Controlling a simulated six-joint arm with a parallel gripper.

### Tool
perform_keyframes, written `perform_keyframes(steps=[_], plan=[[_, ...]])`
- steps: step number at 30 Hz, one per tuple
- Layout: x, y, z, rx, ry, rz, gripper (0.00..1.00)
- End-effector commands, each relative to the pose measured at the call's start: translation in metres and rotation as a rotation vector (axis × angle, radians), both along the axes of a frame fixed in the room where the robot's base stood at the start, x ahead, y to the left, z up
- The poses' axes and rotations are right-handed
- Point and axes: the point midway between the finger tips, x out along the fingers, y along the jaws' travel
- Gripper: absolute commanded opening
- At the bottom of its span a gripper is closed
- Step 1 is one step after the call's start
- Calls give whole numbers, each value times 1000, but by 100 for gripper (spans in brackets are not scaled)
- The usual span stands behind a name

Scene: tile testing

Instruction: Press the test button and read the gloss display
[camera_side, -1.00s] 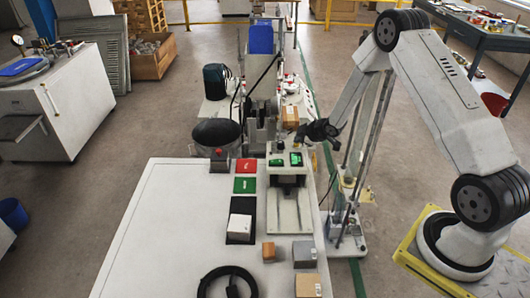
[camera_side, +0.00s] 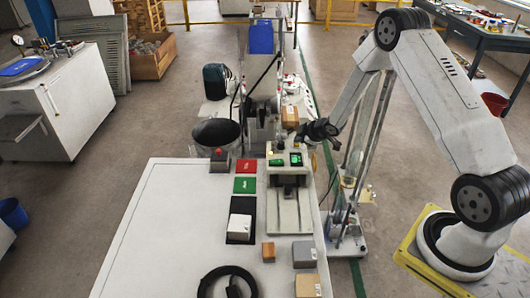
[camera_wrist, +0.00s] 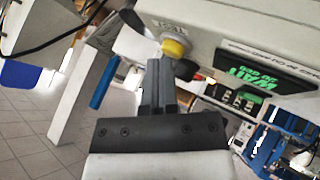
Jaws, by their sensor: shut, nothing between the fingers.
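The gloss tester (camera_side: 288,212) stands at the table's right edge, with a small dark display (camera_side: 296,159) at its top. In the wrist view the display (camera_wrist: 262,78) appears upside down. Its large green text reads WAIT; the smaller line is unclear. The yellow test button (camera_wrist: 174,47) sits on the tester's face beside the display. My gripper (camera_wrist: 168,62) is shut and empty, its fingertips at the button's lower edge, seemingly touching or very close. In the side view my gripper (camera_side: 301,137) is at the tester's far end and hides most of the button.
Several small blocks and a black cable coil (camera_side: 228,272) lie in front.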

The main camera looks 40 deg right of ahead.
Motion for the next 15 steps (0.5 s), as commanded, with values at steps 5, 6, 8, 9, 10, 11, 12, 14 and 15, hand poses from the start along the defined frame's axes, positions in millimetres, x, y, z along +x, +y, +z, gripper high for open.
perform_keyframes(steps=[5, 6, 8, 9, 10, 11, 12, 14, 15], plan=[[0, 0, 8, -1, 0, 1, 0], [0, 0, 9, -1, 0, 1, 0], [0, 0, 11, -1, -1, 2, 0], [0, 0, 11, -1, -1, 2, 0], [0, 0, 12, -1, -1, 2, 0], [0, 0, 12, -1, -1, 2, 0], [0, 0, 12, 0, -1, 1, 0], [0, 0, 12, 0, -1, 1, 0], [0, 0, 12, 0, -1, 1, 0]])
